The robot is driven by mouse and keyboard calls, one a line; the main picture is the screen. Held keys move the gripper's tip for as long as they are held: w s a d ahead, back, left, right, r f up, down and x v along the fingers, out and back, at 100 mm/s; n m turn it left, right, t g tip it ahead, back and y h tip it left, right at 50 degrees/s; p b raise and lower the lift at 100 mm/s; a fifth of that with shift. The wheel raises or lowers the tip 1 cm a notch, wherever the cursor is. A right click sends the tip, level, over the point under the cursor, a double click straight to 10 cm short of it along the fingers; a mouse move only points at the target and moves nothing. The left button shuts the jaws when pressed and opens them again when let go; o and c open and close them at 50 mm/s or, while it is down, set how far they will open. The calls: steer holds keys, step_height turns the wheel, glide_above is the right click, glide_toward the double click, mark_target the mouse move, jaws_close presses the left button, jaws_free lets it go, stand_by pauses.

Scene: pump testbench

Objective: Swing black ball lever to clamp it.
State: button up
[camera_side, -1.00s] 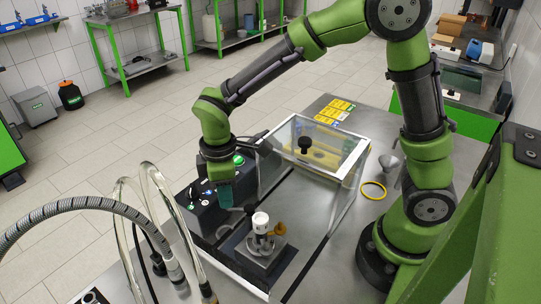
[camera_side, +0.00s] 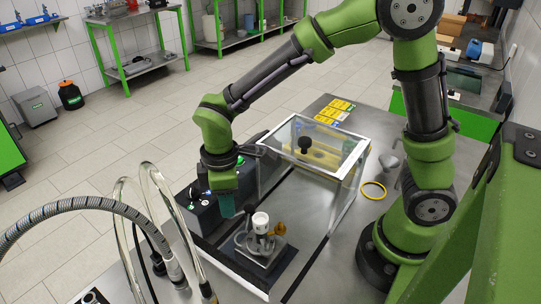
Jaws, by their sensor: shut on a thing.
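The pump fixture stands on a dark base plate at the front of the bench, with a white cap (camera_side: 260,221) on top and a brass-coloured part (camera_side: 280,229) on its right. The lever's exact angle cannot be told.
A dark control box (camera_side: 200,207) with a green button stands close behind and left of my gripper. A clear hood (camera_side: 345,170) with a black knob stands behind the fixture. Clear hoses (camera_side: 165,205) rise at the front left. A yellow ring (camera_side: 373,191) lies at the right.

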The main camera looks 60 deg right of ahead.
steer(key=shift+s+a, duration=0.15)
steer(key=shift+s, duration=0.1)
steer(key=shift+s+a, duration=0.1)
steer(key=shift+s, duration=0.55)
steer(key=o, duration=1.3)
steer(key=shift+o, duration=0.2)
step_height(320, 180, up, 6)
